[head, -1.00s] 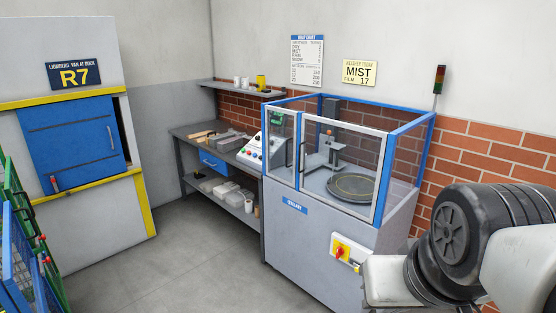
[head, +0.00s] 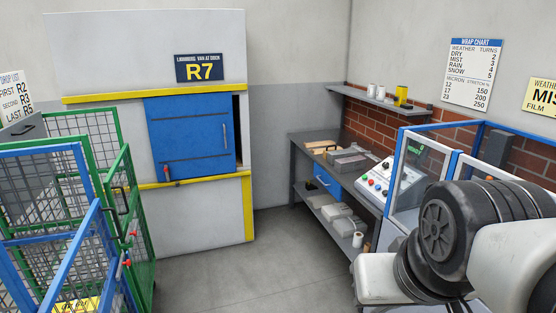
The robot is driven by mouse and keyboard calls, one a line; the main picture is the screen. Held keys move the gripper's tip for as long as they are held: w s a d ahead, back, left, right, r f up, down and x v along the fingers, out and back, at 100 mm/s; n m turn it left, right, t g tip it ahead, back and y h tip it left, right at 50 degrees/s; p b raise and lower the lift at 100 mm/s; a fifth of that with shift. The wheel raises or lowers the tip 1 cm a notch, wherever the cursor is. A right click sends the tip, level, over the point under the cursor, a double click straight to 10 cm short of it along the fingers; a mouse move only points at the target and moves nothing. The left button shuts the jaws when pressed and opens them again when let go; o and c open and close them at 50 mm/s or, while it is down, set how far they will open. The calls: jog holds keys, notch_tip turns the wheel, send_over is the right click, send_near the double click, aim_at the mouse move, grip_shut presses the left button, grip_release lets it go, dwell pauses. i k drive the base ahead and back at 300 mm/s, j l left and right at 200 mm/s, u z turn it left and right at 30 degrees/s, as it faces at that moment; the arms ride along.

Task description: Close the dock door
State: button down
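The dock door (head: 190,135) is a blue panel with a vertical handle (head: 225,135) near its right edge, set in the white dock wall under the R7 sign (head: 199,68). A narrow dark gap (head: 238,130) shows along its right side, so the door does not cover the whole opening. A small red-tipped part (head: 166,172) sits at its lower left. My arm is at the lower right, well apart from the door. My gripper's fingertips are not in view.
Green and blue mesh cages (head: 120,215) stand at the left, in front of the dock. A workbench (head: 310,150) and a glass-sided wrapping machine (head: 410,185) stand at the right. The grey floor (head: 250,275) between is clear.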

aim_at(192, 134)
jog(key=i+j+u, duration=0.1)
jog(key=i+u, duration=0.2)
jog(key=i, duration=0.45)
jog(key=i+l+u, duration=0.1)
jog(key=i+u, duration=0.25)
jog(key=i, duration=0.4)
jog(key=i+u, duration=0.1)
jog(key=i, duration=1.3)
jog(key=i+l, duration=0.2)
jog(key=i, duration=1.15)
jog(key=j+u, duration=0.05)
